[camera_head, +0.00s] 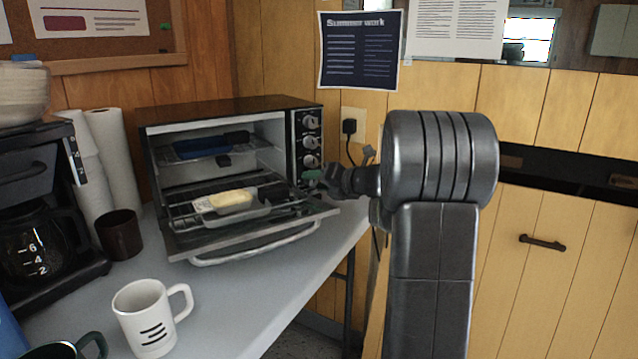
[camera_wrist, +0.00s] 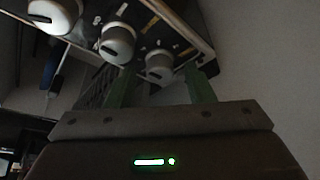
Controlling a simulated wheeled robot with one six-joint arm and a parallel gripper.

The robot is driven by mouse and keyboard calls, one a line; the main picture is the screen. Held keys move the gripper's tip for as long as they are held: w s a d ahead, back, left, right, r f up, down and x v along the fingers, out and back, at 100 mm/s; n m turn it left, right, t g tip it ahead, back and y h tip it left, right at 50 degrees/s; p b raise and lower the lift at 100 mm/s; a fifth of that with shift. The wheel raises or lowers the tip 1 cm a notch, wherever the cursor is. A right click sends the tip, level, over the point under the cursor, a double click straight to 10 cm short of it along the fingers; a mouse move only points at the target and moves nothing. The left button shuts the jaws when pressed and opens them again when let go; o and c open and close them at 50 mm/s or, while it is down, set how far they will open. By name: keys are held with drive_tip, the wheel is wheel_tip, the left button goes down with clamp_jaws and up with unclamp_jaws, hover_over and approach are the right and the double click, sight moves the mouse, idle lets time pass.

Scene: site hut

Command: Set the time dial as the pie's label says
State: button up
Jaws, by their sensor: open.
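The toaster oven (camera_head: 215,108) stands on the counter with its door down. Three round dials sit in a column on its right panel: top (camera_head: 311,122), middle (camera_head: 311,142) and bottom (camera_head: 311,161). Their markings are too small to read, so I cannot tell which is the time dial. A pale yellow pie (camera_head: 231,199) lies in a light tray at the oven's front; no label text is readable. My gripper (camera_head: 309,179) is open near the bottom dial. In the wrist view, its green fingers (camera_wrist: 160,76) are either side of the end dial (camera_wrist: 161,64); contact is unclear.
The oven's open door (camera_head: 245,232) juts out below my gripper. A dark blue item (camera_head: 210,145) lies inside on the upper rack. A white mug (camera_head: 148,318), a dark brown cup (camera_head: 119,235) and a coffee maker (camera_head: 35,215) stand to the left. The counter's front right is clear.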

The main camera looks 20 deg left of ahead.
drive_tip(key=c, duration=1)
drive_tip(key=shift+p, duration=0.35)
drive_tip(key=m+y+p, duration=0.1)
drive_tip(key=m+p, duration=0.1)
drive_tip(key=shift+w+d+m+g, duration=0.1)
drive_tip(key=shift+m+g, duration=0.2)
drive_tip(key=shift+g, duration=0.1)
drive_tip(key=m+y, duration=0.1)
drive_tip(key=m, duration=0.1)
drive_tip(key=m+y, duration=0.1)
drive_tip(key=m, duration=0.1)
drive_tip(key=shift+f+m+p, duration=0.3)
drive_tip(key=shift+f+m, duration=0.05)
drive_tip(key=shift+m, duration=0.05)
drive_tip(key=shift+y, duration=0.3)
drive_tip(key=o, duration=1)
